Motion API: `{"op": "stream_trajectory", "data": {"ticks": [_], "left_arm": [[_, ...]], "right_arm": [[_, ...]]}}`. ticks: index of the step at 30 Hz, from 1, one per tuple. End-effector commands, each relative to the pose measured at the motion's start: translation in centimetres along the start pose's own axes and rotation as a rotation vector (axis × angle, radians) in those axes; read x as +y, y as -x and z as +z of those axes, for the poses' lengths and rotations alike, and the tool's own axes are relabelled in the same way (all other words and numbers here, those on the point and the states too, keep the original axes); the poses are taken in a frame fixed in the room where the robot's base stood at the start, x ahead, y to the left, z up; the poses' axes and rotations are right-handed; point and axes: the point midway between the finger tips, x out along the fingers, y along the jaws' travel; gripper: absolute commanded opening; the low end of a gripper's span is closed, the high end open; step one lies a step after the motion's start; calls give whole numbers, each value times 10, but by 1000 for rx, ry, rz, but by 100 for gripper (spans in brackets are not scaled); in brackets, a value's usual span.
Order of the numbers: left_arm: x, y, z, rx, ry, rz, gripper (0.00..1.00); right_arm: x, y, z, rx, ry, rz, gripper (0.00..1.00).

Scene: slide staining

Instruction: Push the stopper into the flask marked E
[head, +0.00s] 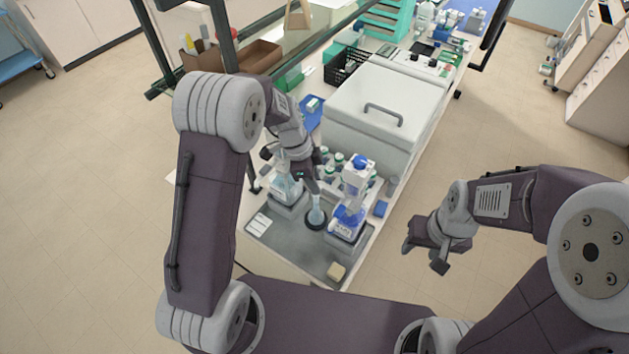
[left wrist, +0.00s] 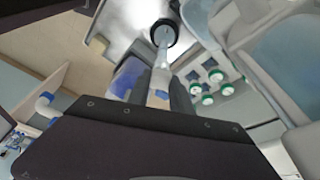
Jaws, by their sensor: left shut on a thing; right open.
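My left gripper (head: 312,186) is low over the grey mat, just above a slim clear flask (head: 316,217) in a dark round base. In the left wrist view its fingers (left wrist: 158,92) are shut on a small pale piece, which seems to be the stopper (left wrist: 160,78). The flask (left wrist: 162,36) lies in line beyond the piece; I cannot tell whether they touch. A wider flask with bluish liquid (head: 285,190) stands to the left on a grey block. No letter E is legible. My right gripper (head: 425,258) is open and empty, off the bench's right side.
A white and blue apparatus (head: 352,200) stands close right of the slim flask. Several green-capped bottles (left wrist: 208,88) stand behind. A large white lidded box (head: 385,105) fills the bench behind them.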

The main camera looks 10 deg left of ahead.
Motion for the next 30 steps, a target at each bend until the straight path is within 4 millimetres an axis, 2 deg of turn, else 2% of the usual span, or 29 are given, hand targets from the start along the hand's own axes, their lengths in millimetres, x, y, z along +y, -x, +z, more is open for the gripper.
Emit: {"op": "stream_trajectory", "data": {"ticks": [18, 30], "left_arm": [[0, -7, 2, 0, 0, 0, 0], [0, -7, 2, 0, 0, 0, 0]], "right_arm": [[0, -10, 1, 0, 0, 0, 48], [0, -10, 1, 0, 0, 0, 48]]}}
